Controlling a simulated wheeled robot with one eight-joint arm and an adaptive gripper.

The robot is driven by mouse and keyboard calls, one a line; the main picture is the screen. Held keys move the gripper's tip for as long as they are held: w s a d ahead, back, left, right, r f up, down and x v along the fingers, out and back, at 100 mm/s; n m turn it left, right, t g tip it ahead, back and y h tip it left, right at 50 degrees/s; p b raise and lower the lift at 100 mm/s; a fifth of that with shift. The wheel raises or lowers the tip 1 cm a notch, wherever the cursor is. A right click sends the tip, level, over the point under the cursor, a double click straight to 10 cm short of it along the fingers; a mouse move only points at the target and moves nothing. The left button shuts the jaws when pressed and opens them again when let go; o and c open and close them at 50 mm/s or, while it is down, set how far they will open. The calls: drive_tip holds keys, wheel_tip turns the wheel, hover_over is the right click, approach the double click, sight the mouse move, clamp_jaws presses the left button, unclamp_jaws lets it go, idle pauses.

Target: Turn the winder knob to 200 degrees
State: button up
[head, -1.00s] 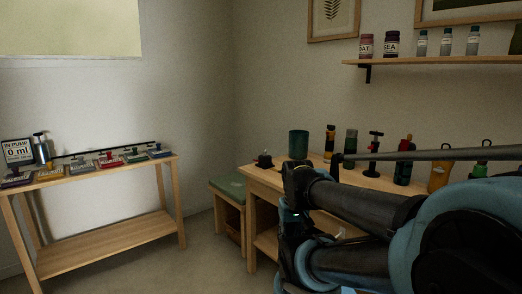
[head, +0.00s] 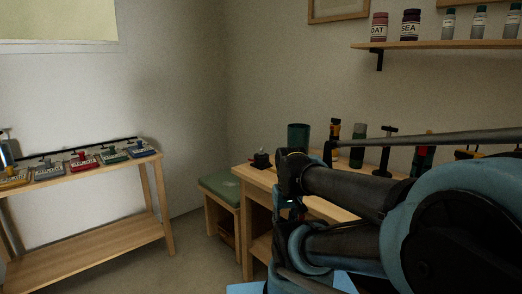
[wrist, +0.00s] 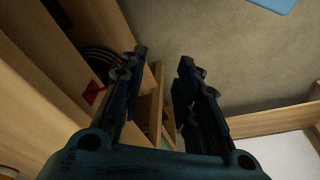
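No part is clearly readable as the winder knob. A small black device with a knob-like top (head: 261,159) stands on the near left corner of the right wooden table (head: 252,177), and it is too small to make out a dial or angle. My gripper (wrist: 163,56) shows in the wrist view with its two dark fingers apart and nothing between them. It points past wooden furniture toward the floor. In the head view my arm covers part of the right table, and I cannot make out the fingertips there.
A dark green cup (head: 298,137) and several bottles and tools line the right table. A green-topped stool (head: 220,188) stands beside it. A left bench (head: 90,169) carries several coloured devices. The wrist view shows a red item (wrist: 93,91) by dark coils. Floor between the bench and stool is clear.

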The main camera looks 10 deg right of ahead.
drive_tip(key=r, duration=0.2)
wheel_tip(320, 180, up, 24)
drive_tip(key=m+t+h, duration=0.1)
drive_tip(key=m+t, duration=0.1)
drive_tip(key=m, duration=0.1)
hover_over(261, 151)
drive_tip(key=s+a, duration=0.1)
drive_tip(key=s, duration=0.3)
drive_tip(key=x, duration=1.6)
drive_tip(key=shift+w+f, duration=0.3)
drive_tip(key=shift+w, duration=0.05)
clamp_jaws()
